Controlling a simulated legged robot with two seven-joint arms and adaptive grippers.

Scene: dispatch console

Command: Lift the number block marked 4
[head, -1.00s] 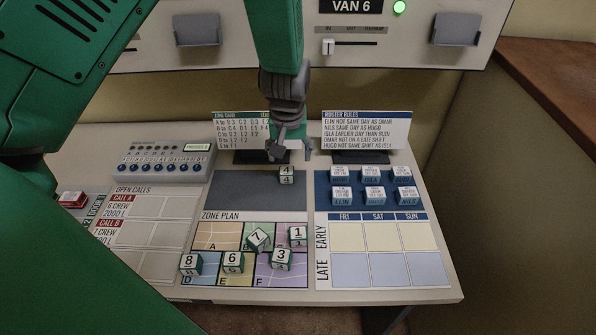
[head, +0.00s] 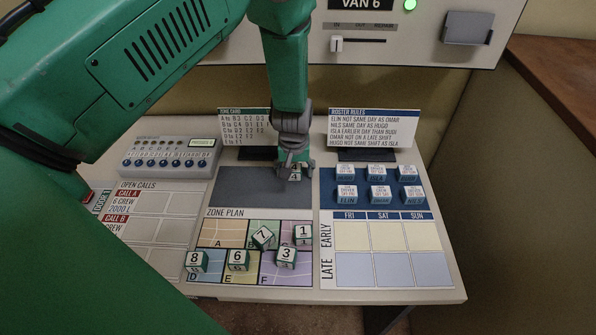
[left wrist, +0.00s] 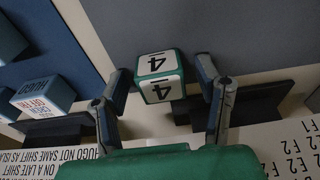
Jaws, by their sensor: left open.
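The number block marked 4 (head: 295,176) stands at the right end of the grey strip above the zone plan. In the head view my left gripper (head: 295,171) is down over it and partly hides it. In the left wrist view the green and white block 4 (left wrist: 159,77) shows clear, just ahead of and between the fingertips. The left gripper (left wrist: 162,82) is open there, with one finger on each side and a gap to the block. My right gripper is not in view.
Blocks 8 (head: 196,261), 6 (head: 238,260), 7 (head: 263,237), 3 (head: 286,258) and 1 (head: 303,234) stand on the zone plan (head: 222,230). Several name blocks (head: 378,194) sit right of block 4. The roster rules card (head: 376,127) and zone card (head: 238,126) stand behind.

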